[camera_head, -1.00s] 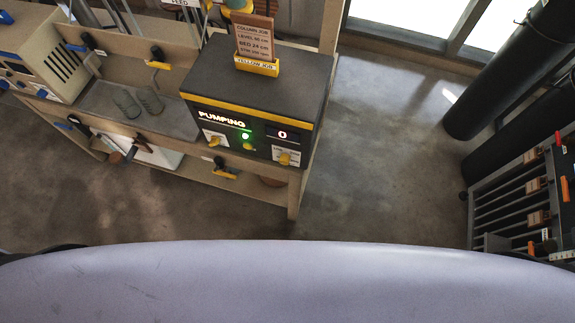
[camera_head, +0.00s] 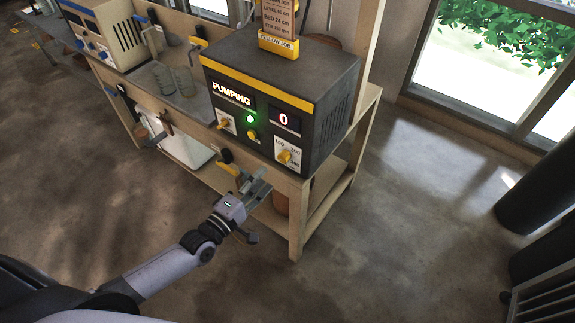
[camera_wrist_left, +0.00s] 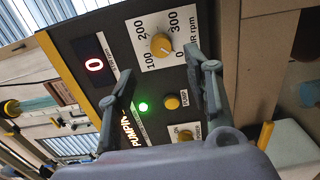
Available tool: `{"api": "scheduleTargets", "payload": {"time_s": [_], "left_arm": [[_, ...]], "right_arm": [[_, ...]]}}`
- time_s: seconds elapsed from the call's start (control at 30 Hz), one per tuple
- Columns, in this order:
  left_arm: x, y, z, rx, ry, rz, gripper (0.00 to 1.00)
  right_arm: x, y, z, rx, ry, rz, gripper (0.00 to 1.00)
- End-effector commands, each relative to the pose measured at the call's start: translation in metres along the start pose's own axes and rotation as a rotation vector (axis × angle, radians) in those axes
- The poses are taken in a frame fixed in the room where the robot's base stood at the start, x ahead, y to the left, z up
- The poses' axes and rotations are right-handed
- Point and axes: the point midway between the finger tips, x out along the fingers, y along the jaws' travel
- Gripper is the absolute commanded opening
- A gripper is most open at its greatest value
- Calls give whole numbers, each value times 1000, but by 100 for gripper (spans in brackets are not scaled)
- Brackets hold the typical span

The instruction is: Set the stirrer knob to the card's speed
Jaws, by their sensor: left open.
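The black control box (camera_head: 330,75) with a yellow stripe stands on the bench. The yellow stirrer knob (camera_head: 286,156) is on its white dial at the lower right of the front. In the left wrist view the knob (camera_wrist_left: 161,46) sits on the dial marked 0, 100, 200, 300 and rpm; its exact pointing is unclear. The display (camera_head: 284,120) reads 0. The job card (camera_head: 279,18) stands on top in a yellow holder, its upper part cut off and its rpm line too small to read surely. My left gripper (camera_head: 262,183) is open and empty, below and apart from the knob.
A green lamp (camera_head: 250,119) and the word PUMPING are lit. A yellow pump button (camera_head: 253,135) and a yellow power knob (camera_head: 224,123) are left of the dial. Yellow-handled and dark valves line the bench front.

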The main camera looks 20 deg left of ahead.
Motion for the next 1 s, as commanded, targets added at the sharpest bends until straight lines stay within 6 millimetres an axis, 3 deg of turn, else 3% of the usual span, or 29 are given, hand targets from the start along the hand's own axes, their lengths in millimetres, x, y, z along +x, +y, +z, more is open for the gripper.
{"api": "scheduleTargets", "payload": {"time_s": [0.2, 0.6, 1.0], "left_arm": [[28, -2, 0, 2, 1, 1, 47], [85, -3, 0, 4, 0, 0, 47], [92, -2, 0, 6, 0, -4, 47]], "right_arm": [[9, -11, -8, 0, 12, -13, 34], [27, 0, -2, 1, 5, 1, 34], [28, 2, 2, 2, 0, 2, 34]]}}
